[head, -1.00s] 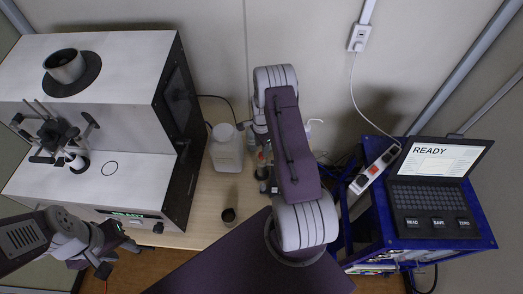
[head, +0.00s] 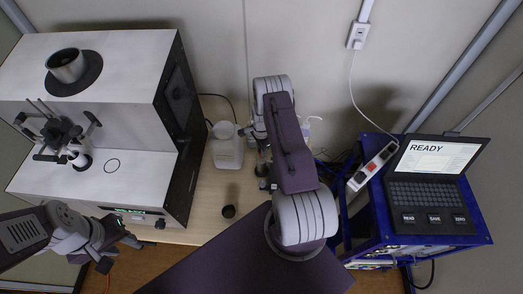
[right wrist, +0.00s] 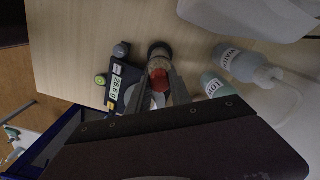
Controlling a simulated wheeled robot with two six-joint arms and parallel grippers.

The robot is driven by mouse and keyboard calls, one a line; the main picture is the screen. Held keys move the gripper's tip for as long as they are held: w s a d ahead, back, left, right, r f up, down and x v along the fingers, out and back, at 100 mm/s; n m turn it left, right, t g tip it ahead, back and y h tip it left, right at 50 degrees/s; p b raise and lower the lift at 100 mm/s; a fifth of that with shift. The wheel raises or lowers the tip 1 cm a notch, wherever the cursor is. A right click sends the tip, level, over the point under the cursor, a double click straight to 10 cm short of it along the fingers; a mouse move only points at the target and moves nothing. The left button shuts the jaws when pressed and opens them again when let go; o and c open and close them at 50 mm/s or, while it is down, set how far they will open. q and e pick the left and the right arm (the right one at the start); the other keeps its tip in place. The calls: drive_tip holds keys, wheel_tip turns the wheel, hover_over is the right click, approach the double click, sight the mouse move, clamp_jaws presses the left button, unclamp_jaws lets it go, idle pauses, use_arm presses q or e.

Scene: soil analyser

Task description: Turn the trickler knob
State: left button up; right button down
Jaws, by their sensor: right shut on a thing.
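In the right wrist view the fingers of my right gripper (right wrist: 160,92) are closed around a red part (right wrist: 159,80), which I take to be the trickler knob. A brownish body with a dark round end (right wrist: 159,50) shows just beyond it. Beside it is a small scale (right wrist: 116,86) with a lit readout that looks like 26.6 g. In the head view my right arm hides most of this spot. My left gripper (head: 118,250) is open and empty in front of the analyser (head: 90,190), at its lower right.
A laptop (head: 433,180) showing READY sits on a blue cart at the right, beside a power strip (head: 373,166).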

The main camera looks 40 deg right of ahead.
drive_tip(key=shift+f+n+b, duration=0.15)
drive_tip(key=shift+n+b, duration=1.1)
drive_tip(key=shift+n, duration=0.15)
drive_tip(key=shift+w+n, duration=0.1)
drive_tip(key=shift+n, duration=0.3)
drive_tip(key=shift+r, duration=0.25)
drive_tip(key=c, duration=1.2)
unclamp_jaws()
drive_tip(key=shift+o, duration=0.2)
